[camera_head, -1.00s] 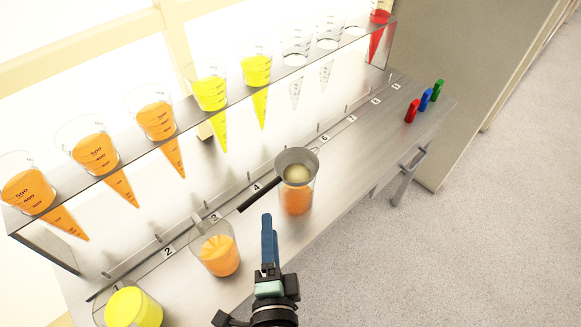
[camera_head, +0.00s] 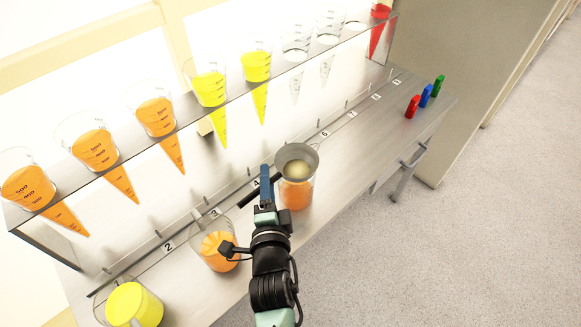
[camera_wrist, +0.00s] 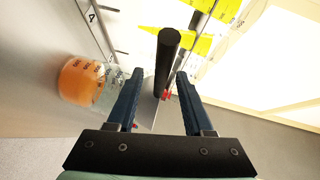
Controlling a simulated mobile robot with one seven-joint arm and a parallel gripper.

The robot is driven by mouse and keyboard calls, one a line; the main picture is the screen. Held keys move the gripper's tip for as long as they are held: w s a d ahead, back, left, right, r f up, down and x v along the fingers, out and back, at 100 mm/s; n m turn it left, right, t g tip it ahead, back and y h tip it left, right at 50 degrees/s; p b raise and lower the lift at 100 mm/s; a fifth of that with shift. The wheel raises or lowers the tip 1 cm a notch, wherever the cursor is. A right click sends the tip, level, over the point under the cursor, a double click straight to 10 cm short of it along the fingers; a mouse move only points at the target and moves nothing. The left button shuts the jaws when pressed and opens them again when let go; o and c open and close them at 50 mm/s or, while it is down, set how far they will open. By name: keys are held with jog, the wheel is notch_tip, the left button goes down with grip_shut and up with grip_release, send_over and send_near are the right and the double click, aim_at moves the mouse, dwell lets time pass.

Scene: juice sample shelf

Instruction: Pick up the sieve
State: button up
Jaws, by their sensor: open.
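The sieve (camera_head: 297,154) has a round metal bowl and a black handle. Its bowl rests on top of a clear jug of orange juice (camera_head: 296,192) on the bench, and the handle points down-left towards the number 4. My gripper (camera_head: 265,182) is at the handle, its blue fingers covering part of it. In the wrist view the black handle (camera_wrist: 165,62) lies between the two blue fingers, with a gap on each side. The gripper is open. The sieve's bowl is not clear in the wrist view; the jug with orange juice (camera_wrist: 85,82) shows at the left.
A jug of orange juice (camera_head: 218,246) and a jug of yellow juice (camera_head: 134,304) stand at the front left. Conical measures hang in the clear shelf (camera_head: 183,118) above. Red (camera_head: 412,107), blue (camera_head: 425,96) and green (camera_head: 438,86) items stand at the bench's right end.

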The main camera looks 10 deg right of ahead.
jog(key=shift+w, duration=0.2)
grip_shut()
dwell(1.3)
